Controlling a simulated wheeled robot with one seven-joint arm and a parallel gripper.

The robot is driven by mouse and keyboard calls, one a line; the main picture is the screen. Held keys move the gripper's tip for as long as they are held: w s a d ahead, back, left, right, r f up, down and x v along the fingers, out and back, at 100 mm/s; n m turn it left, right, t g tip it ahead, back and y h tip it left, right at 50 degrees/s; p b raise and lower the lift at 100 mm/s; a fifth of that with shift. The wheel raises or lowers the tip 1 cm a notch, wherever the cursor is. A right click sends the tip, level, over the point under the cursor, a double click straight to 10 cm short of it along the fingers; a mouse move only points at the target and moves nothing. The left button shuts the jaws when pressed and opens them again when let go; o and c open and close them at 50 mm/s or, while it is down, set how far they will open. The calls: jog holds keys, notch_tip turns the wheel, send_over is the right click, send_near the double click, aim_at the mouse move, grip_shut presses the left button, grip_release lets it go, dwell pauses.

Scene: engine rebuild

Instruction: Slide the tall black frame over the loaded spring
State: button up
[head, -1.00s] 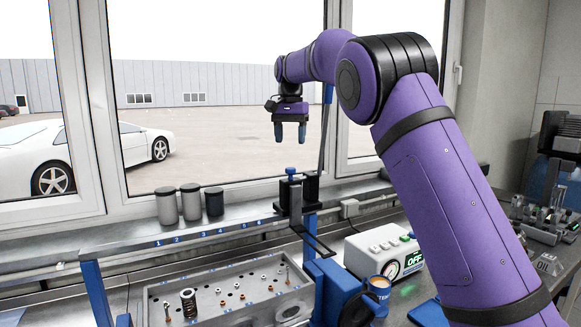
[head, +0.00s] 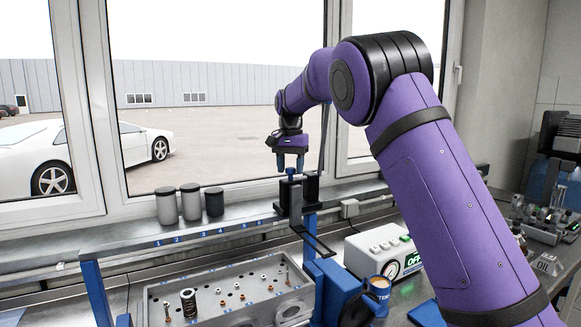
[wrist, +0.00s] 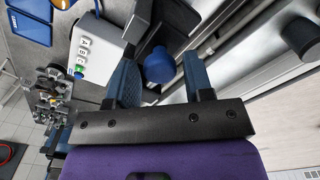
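The tall black frame (head: 295,205) stands upright at the shelf's right part, with a blue knob (head: 291,172) on top and a flat black loop reaching down toward the front right. My gripper (head: 290,165) points down directly over the frame, its fingertips at the knob's height. In the wrist view the blue knob (wrist: 159,66) lies between the two open blue fingers, with a gap visible on its right side; contact on the left is unclear. The dark coil spring (head: 188,302) stands upright on the grey cylinder head (head: 275,282), left of and below the frame.
Three lidded canisters (head: 192,204) stand on the shelf (head: 125,246) left of the frame. A white box with a lit green display (head: 385,252) and a tan-topped cup (head: 379,285) are to the right. A blue machine (head: 335,295) stands beside the cylinder head.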

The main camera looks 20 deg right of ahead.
grip_shut()
jog(key=s+a, duration=0.3)
jog(key=a, duration=1.3)
jog(key=s+a, duration=0.3)
jog(key=a, duration=1.3)
jog(key=shift+s, duration=0.2)
jog(key=shift+o, duration=1.5)
grip_release()
notch_tip(320, 180, up, 11)
jog(key=shift+f, duration=0.1)
